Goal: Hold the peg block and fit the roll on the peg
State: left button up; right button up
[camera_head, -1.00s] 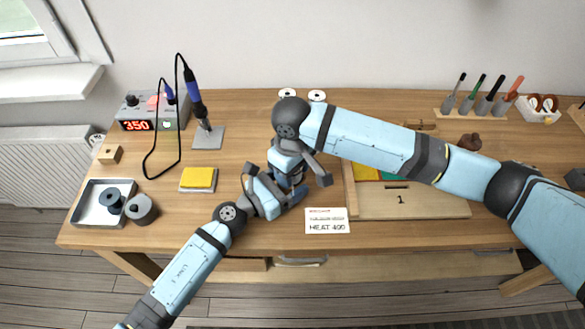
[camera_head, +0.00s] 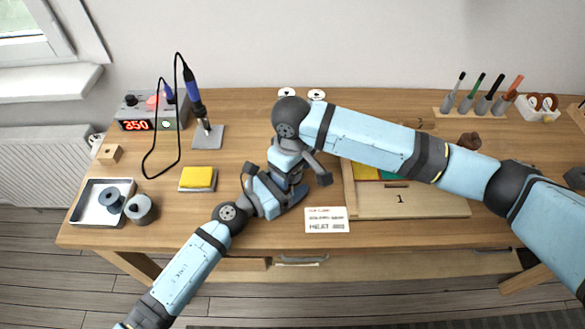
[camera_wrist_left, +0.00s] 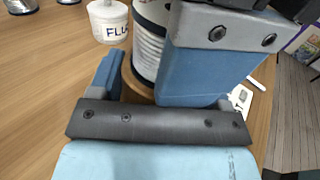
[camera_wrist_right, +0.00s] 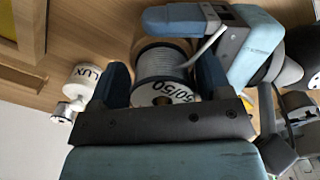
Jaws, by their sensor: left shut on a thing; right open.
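The roll is a spool of grey wire with a white end marked 50/50. It shows upright between the open fingers of my right gripper (camera_wrist_right: 162,72) in the right wrist view, and its side (camera_wrist_left: 150,45) shows in the left wrist view. My left gripper (camera_head: 288,192) is shut on the peg block, whose round wooden base (camera_wrist_left: 138,88) shows just below the roll. The peg itself is hidden, and I cannot tell how deep the roll sits on it. In the head view my two grippers meet and hide both things.
A white flux bottle (camera_wrist_left: 108,22) stands close by. A heat card (camera_head: 327,220) and a wooden board (camera_head: 400,205) lie right of the grippers. A sponge (camera_head: 198,179), a metal tray (camera_head: 90,217) and a soldering station (camera_head: 135,108) are on the left.

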jog(key=shift+s+a+r, duration=0.15)
jog(key=shift+a+r, duration=0.1)
jog(key=shift+r, duration=0.5)
jog(key=shift+c, duration=0.2)
jog(key=o, duration=0.4)
jog(key=shift+r, duration=0.35)
jog(key=shift+d+r, duration=0.15)
jog(key=shift+r, duration=2.2)
pick_arm(q)
jog(key=o, duration=1.1)
